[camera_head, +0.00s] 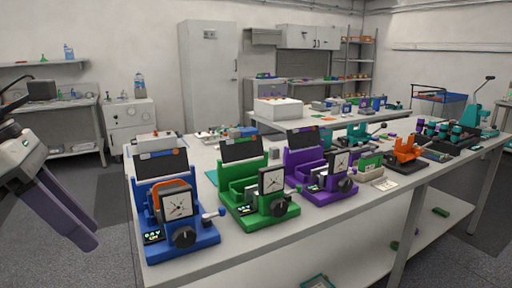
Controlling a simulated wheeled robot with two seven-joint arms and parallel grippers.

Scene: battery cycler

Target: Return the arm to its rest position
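My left gripper (88,240) hangs at the left edge, in the air over the floor and left of the bench. Its two long purple-grey fingers point down and to the right, and overlap in this view. No object shows at their tips. I cannot tell how far apart they are. It is clear of the blue cycler (178,222) at the bench's near left corner. My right gripper is not in view.
A green cycler (262,205) and a purple cycler (325,182) stand right of the blue one on the long white bench (268,238). An orange device (407,150) stands farther right. Grey floor (110,220) lies open between my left gripper and the bench.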

